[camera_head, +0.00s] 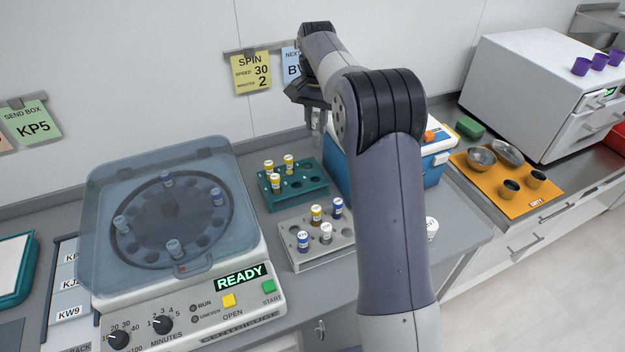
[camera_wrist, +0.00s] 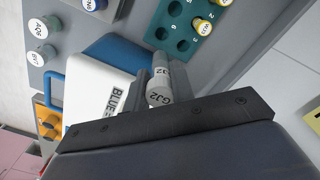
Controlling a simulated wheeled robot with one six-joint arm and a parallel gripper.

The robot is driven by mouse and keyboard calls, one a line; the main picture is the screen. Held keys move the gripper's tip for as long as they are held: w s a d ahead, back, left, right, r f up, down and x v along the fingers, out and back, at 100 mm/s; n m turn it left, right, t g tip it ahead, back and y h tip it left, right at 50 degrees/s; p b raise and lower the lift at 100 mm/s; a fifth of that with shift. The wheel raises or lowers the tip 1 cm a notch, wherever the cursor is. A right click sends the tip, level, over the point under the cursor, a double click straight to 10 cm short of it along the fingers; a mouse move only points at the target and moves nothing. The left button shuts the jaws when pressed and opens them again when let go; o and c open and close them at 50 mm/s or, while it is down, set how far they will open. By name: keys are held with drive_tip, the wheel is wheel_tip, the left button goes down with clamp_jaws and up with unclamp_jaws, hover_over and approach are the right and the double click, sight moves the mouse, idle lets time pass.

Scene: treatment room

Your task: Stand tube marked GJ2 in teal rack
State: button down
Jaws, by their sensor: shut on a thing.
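The tube marked GJ2 (camera_wrist: 159,96) has a white cap and shows in the wrist view between my fingers. My gripper (camera_head: 314,122) is shut on it, raised above the back of the bench; the tube is hard to tell apart from the fingers in the head view. The teal rack (camera_head: 312,197) stands on the bench below and left of my gripper, with three yellow-capped tubes at its left and empty holes at its right. In the wrist view the teal rack (camera_wrist: 178,18) is at the top, with numbered holes.
A grey rack (camera_head: 322,260) with several capped tubes stands in front of the teal rack. A blue box (camera_head: 432,168) with a white lid is close on the right, partly behind my arm. A centrifuge (camera_head: 180,270) with its clear lid down and READY lit fills the left.

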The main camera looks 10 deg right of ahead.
sight(316, 142)
drive_tip(key=shift+w+f+b, duration=0.5)
drive_tip(key=shift+f+b, duration=0.05)
drive_tip(key=shift+f, duration=0.35)
drive_tip(key=shift+s+f+b, duration=0.25)
drive_tip(key=shift+s+b, duration=0.05)
wheel_tip(316, 142, down, 4)
drive_tip(key=b, duration=0.3)
drive_tip(key=shift+f, duration=0.25)
wheel_tip(316, 142, down, 10)
drive_tip(key=shift+f+p, duration=0.1)
drive_tip(key=shift+p, duration=0.65)
drive_tip(key=shift+f, duration=0.1)
drive_tip(key=c, duration=1.2)
unclamp_jaws()
